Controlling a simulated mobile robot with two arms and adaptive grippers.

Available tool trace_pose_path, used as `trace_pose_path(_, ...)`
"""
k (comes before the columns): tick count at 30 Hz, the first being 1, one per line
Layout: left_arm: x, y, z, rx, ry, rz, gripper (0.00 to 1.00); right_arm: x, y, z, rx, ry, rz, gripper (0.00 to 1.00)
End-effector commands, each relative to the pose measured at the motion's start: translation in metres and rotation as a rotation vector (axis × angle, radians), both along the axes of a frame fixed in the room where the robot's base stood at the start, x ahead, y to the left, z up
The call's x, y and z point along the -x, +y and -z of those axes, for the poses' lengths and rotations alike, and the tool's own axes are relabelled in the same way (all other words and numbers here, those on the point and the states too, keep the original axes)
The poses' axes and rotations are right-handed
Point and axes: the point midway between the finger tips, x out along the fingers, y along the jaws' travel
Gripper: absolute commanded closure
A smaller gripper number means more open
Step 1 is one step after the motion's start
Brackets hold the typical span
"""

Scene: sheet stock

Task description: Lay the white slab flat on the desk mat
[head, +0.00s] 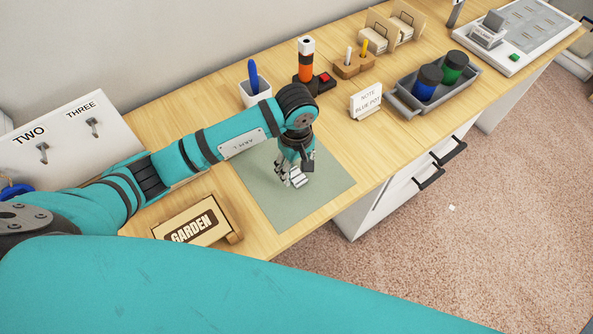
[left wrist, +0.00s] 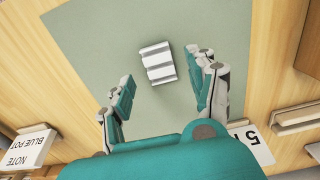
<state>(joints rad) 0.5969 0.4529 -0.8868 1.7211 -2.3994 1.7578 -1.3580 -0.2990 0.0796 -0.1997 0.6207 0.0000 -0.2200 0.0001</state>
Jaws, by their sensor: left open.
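The white slab (left wrist: 157,63) is a small pale block with grey bands across it. It appears to lie on the grey-green desk mat (left wrist: 90,50), near the mat's middle; I cannot tell whether it is fully flat. In the head view the slab (head: 298,178) shows just below my left gripper (head: 293,171), partly hidden by the fingers. The mat (head: 325,190) also shows there around my wrist. In the left wrist view my left gripper (left wrist: 161,68) is open, its fingers apart on either side of the slab, with gaps between. My right gripper is out of view.
A GARDEN sign (head: 194,222) stands left of the mat. A NOTE BLUE POT card (head: 366,100) stands to the right, before a grey tray (head: 406,105) with blue and green pots. A pen cup (head: 255,94) stands behind. The desk's front edge borders the mat.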

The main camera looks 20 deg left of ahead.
Motion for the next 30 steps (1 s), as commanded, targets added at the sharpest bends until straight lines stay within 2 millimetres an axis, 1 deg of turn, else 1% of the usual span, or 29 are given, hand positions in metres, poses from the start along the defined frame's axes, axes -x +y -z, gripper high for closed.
trace_pose_path(1,-0.002,0.000,-0.010,0.000,-0.008,0.002,0.42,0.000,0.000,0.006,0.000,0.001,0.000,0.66)
trace_pose_path(6,-0.002,0.000,-0.048,0.000,-0.008,0.003,0.42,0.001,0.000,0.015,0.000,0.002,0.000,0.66)
trace_pose_path(9,-0.001,0.000,-0.067,0.000,-0.006,0.001,0.42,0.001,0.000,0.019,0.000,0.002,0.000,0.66)
trace_pose_path(13,-0.001,0.000,-0.084,0.000,-0.004,0.000,0.42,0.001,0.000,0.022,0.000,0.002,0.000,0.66)
trace_pose_path(18,0.000,0.000,-0.093,0.001,-0.001,0.000,0.42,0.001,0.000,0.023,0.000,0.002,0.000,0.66)
trace_pose_path(30,0.000,0.000,-0.094,0.001,0.001,0.000,0.42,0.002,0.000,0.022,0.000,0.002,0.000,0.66)
